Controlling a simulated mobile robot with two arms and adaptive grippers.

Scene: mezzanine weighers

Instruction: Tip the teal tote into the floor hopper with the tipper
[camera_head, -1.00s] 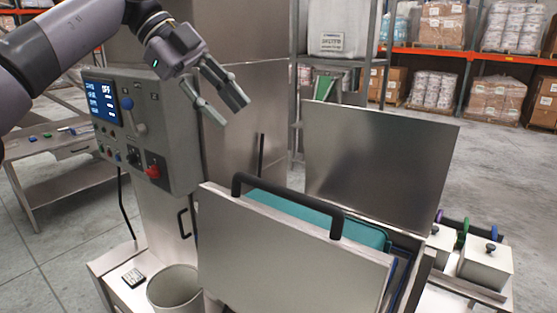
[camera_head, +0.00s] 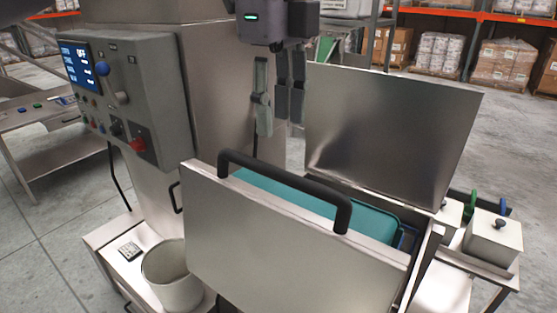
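The teal tote (camera_head: 372,222) sits inside the steel tipper, mostly hidden behind the tipper's front panel (camera_head: 290,245). A black bar handle (camera_head: 285,182) runs along the top of that panel. A tall steel plate (camera_head: 390,125) stands behind the tote. My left gripper (camera_head: 278,128) points down above and behind the handle, fingers apart and empty. My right gripper is not in view. The floor hopper cannot be made out.
A round bin (camera_head: 172,275) stands on the steel base at the front left. A bench (camera_head: 50,135) is behind at the left. Lidded white boxes (camera_head: 492,240) stand on a low stand at the right. Loaded racks are at the back.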

